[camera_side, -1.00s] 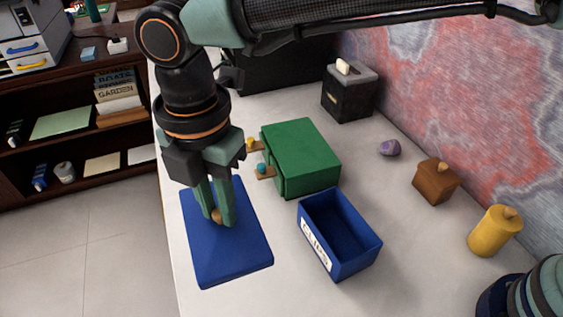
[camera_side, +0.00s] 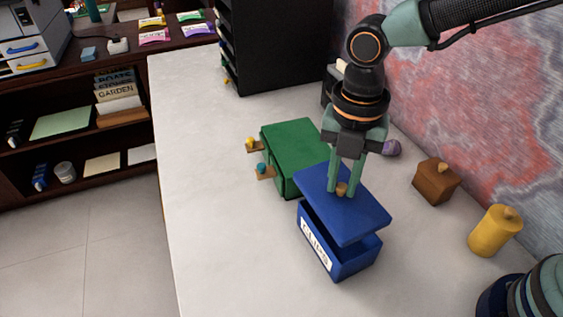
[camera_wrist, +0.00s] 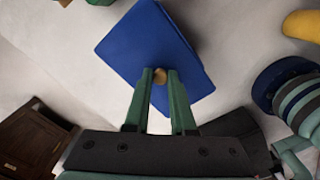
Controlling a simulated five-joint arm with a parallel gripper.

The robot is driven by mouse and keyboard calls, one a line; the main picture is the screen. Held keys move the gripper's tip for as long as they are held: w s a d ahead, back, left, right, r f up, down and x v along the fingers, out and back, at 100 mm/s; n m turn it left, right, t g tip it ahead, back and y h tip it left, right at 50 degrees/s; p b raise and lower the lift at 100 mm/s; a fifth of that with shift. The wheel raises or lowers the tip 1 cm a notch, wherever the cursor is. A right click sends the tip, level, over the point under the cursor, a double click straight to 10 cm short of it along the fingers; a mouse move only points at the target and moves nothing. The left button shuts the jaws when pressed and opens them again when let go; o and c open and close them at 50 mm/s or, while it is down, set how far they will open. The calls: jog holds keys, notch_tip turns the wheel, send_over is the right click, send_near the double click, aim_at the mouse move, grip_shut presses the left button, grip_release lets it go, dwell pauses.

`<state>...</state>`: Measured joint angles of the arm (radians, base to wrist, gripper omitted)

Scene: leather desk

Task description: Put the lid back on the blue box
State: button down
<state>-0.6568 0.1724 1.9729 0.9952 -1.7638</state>
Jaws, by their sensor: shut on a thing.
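The blue box (camera_side: 345,262) labelled CLIPS stands on the desk in the side view, its upper part partly hidden under the lid. The blue lid (camera_side: 338,210) is a flat panel with a small tan knob (camera_side: 341,189). It is over the box, with a dark gap below its front edge, and is not seated; I cannot tell whether it touches the rim. My gripper (camera_side: 345,186) is shut on the knob from above. In the wrist view the lid (camera_wrist: 155,50) fills the middle beyond my gripper (camera_wrist: 160,80), and the box is hidden.
A green box (camera_side: 293,150) stands close behind the lid. A brown box (camera_side: 436,181), a yellow canister (camera_side: 494,231) and a purple stone (camera_side: 392,148) lie to the right. A black shelf unit (camera_side: 275,50) stands at the back. The desk's left side is clear.

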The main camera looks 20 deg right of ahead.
jog(key=shift+s+d+f, duration=0.15)
jog(key=shift+d+f, duration=0.1)
jog(key=shift+d, duration=0.2)
notch_tip(320, 180, down, 6)
dwell(0.4)
jog(key=shift+f, duration=0.25)
dwell(1.8)
jog(key=shift+c, duration=1)
grip_release()
jog(key=shift+r, duration=3.5)
